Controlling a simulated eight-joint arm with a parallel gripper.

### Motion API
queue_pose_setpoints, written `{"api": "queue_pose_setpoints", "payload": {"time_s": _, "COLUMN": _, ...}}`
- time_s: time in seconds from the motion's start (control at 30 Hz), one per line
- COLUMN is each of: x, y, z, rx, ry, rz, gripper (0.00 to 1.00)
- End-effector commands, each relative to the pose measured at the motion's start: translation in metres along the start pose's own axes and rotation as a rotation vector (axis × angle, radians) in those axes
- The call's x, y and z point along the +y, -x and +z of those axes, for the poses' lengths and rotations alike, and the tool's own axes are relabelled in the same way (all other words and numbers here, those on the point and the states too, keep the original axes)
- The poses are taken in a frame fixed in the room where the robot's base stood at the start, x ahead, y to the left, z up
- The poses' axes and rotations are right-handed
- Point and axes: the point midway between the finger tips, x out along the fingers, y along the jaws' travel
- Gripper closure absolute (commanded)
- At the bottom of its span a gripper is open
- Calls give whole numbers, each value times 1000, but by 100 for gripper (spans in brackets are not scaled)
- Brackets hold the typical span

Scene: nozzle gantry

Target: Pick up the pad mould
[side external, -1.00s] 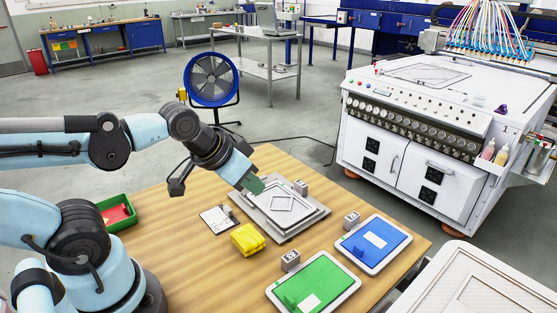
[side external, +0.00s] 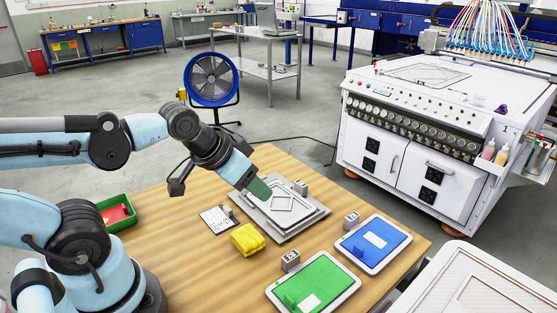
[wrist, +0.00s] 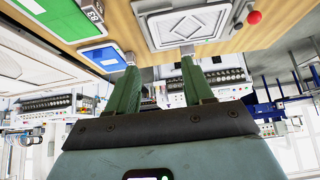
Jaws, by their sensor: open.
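The pad mould appears to be the grey stepped plate (side external: 299,222) with a diamond outline on its top face, lying on the wooden table. It also shows at the top of the wrist view (wrist: 204,35). My gripper (side external: 264,192) has green fingers and is at the plate's upper left edge in the side view. In the wrist view, the fingers (wrist: 158,53) are spread apart with nothing between them, just short of the plate's edge in the picture. Whether a finger touches the plate cannot be told.
A yellow block (side external: 247,238) and a white card (side external: 217,219) lie left of the plate. Green (side external: 343,292) and blue (side external: 399,237) trays lie to the right, with small numbered blocks (side external: 290,260) nearby. A green bin (side external: 127,222) stands at the left. The table's front left is bare.

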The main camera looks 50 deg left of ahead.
Motion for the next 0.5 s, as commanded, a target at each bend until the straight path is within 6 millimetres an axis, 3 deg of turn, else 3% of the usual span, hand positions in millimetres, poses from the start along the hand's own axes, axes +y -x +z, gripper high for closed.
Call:
{"api": "queue_pose_setpoints", "payload": {"time_s": 0.3, "x": 0, "y": 0, "z": -2, "rx": -10, "ry": -24, "rz": -6, "gripper": 49}}
{"api": "queue_pose_setpoints", "payload": {"time_s": 0.5, "x": -3, "y": -3, "z": -23, "rx": -104, "ry": -231, "rz": -59, "gripper": 49}}
